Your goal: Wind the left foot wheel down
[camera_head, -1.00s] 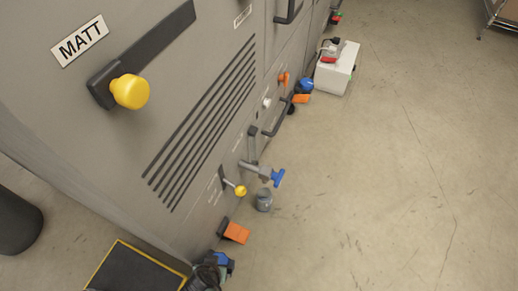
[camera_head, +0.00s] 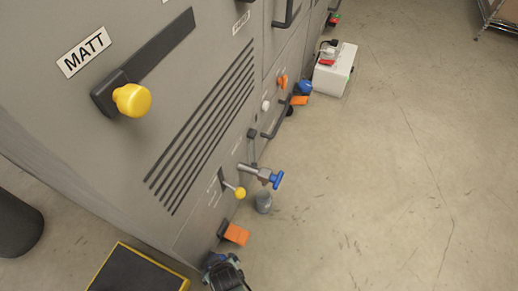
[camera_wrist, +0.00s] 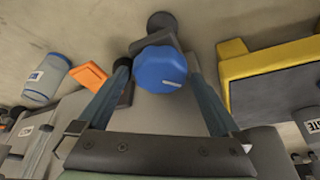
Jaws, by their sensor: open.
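The left foot wheel is a blue, many-sided knob (camera_wrist: 158,68) with a short white mark, in the upper middle of the wrist view. It sits on a dark mount with a round dark foot (camera_wrist: 161,21) beyond it. My gripper (camera_wrist: 160,64) is open, with one finger on either side of the wheel. I cannot tell whether either finger touches it. In the head view my gripper (camera_head: 228,276) is at the bottom edge, by the machine's near lower corner, and mostly hides this wheel.
An orange pedal (camera_head: 236,234) is close beside my gripper. A yellow-edged dark platform (camera_head: 135,272) lies to the left. A grey jar (camera_head: 264,201) and a blue-handled valve (camera_head: 277,180) are farther along the machine. A second blue wheel (camera_head: 305,87) is farther still.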

